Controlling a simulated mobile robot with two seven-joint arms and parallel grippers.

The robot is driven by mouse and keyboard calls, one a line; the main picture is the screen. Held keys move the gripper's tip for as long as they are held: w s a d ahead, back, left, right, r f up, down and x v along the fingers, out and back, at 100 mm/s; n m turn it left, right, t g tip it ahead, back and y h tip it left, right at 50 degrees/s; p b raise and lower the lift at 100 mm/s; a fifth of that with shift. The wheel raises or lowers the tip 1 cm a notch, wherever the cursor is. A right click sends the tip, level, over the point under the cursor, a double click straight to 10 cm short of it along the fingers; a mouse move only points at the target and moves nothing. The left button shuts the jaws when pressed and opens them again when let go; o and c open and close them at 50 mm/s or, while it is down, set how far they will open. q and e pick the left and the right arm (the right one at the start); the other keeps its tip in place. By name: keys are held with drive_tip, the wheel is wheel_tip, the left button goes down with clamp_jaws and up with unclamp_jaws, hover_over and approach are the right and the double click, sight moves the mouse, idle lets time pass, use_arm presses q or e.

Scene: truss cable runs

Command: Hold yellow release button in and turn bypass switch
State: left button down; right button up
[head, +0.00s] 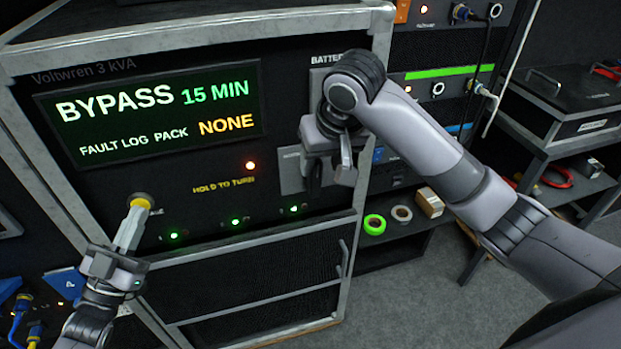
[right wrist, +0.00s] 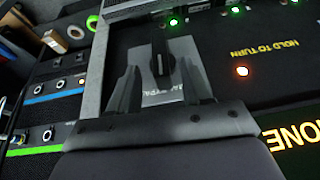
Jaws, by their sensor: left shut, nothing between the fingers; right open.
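The yellow release button (head: 141,202) is at the lower left of the cabinet's front panel. My left gripper (head: 137,209) is shut, with its tips at the button and covering part of it. I cannot tell how far the button is pressed in. The bypass switch shows in the right wrist view as a dark upright handle (right wrist: 161,62) on a grey plate (right wrist: 160,97). My right gripper (right wrist: 160,82) is open, its fingers on either side of the handle. In the head view the right gripper (head: 330,173) hides the switch handle.
The panel display (head: 155,110) reads BYPASS 15 MIN and PACK NONE. A lit orange-red lamp (head: 250,166) is above the HOLD TO TURN label. Green lamps line the panel's lower edge. A shelf at right holds green tape (head: 374,224) and a small box (head: 429,203).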

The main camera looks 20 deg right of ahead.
sight(318, 173)
drive_tip(key=x, duration=0.7)
drive_tip(key=shift+w+f, duration=0.1)
drive_tip(key=shift+f, duration=0.2)
